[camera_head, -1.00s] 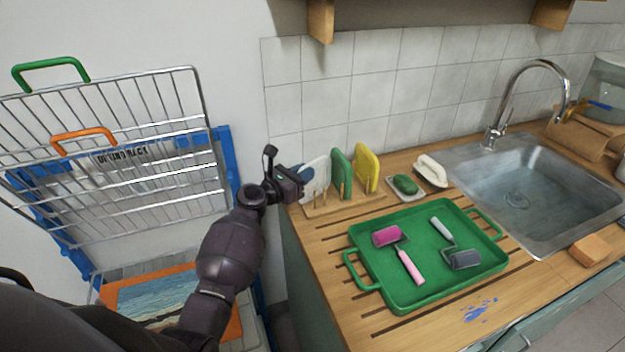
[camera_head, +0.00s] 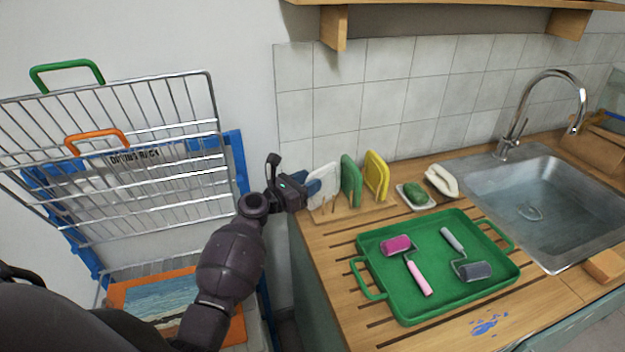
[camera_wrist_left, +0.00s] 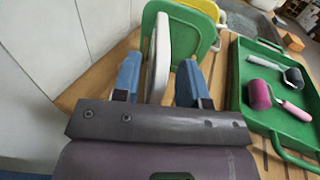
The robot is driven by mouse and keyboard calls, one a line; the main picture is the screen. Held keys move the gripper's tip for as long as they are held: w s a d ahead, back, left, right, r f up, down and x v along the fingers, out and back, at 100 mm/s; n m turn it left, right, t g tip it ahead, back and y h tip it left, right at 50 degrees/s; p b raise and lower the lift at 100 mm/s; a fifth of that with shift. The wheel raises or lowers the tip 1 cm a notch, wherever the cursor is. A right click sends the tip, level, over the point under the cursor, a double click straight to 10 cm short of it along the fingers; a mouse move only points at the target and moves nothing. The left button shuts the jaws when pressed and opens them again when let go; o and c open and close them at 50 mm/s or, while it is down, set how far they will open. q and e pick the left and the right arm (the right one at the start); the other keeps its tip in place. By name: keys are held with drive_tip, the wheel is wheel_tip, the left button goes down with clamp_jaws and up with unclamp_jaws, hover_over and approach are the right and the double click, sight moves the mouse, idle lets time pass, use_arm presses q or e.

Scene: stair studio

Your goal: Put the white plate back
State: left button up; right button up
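The white plate (camera_head: 325,180) stands on edge in a wooden peg rack (camera_head: 345,211) at the counter's left end, left of a green plate (camera_head: 350,182) and a yellow plate (camera_head: 377,175). My left gripper (camera_head: 312,188) is at the white plate's near-left edge. In the left wrist view, its two blue fingers (camera_wrist_left: 160,78) are apart, with the white plate (camera_wrist_left: 159,50) seen edge-on between them. A gap shows on the right finger's side, and a narrower one on the left. The green plate (camera_wrist_left: 185,35) is just beyond. My right gripper is not in view.
A green tray (camera_head: 375,297) with two paint rollers lies on the counter. A soap dish (camera_head: 428,203) with a green item and a white brush (camera_head: 441,181) sit behind it. The sink (camera_head: 490,195) is right. A wire drying rack (camera_head: 130,165) stands left.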

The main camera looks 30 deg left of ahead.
use_arm(q)
drive_tip(key=v, duration=1)
drive_tip(key=s+d+f+m+g+y, duration=0.2)
drive_tip(key=s+f+m, duration=0.3)
drive_tip(key=f+m, duration=0.25)
drive_tip(key=s+d+f+m+g+y, duration=0.2)
drive_tip(key=s+d+f+m, duration=0.1)
drive_tip(key=s+f+m, duration=0.4)
drive_tip(key=s+d+m, duration=0.2)
drive_tip(key=s+m, duration=0.1)
drive_tip(key=m, duration=0.3)
drive_tip(key=s+d+f+m+y, duration=0.1)
drive_tip(key=s+d+m, duration=0.1)
drive_tip(key=m, duration=0.4)
drive_tip(key=s+d+f+m+g+y, duration=0.1)
drive_tip(key=s+d+m, duration=0.1)
drive_tip(key=s+m, duration=0.3)
drive_tip(key=shift+f+m, duration=0.25)
drive_tip(key=shift+m, duration=0.6)
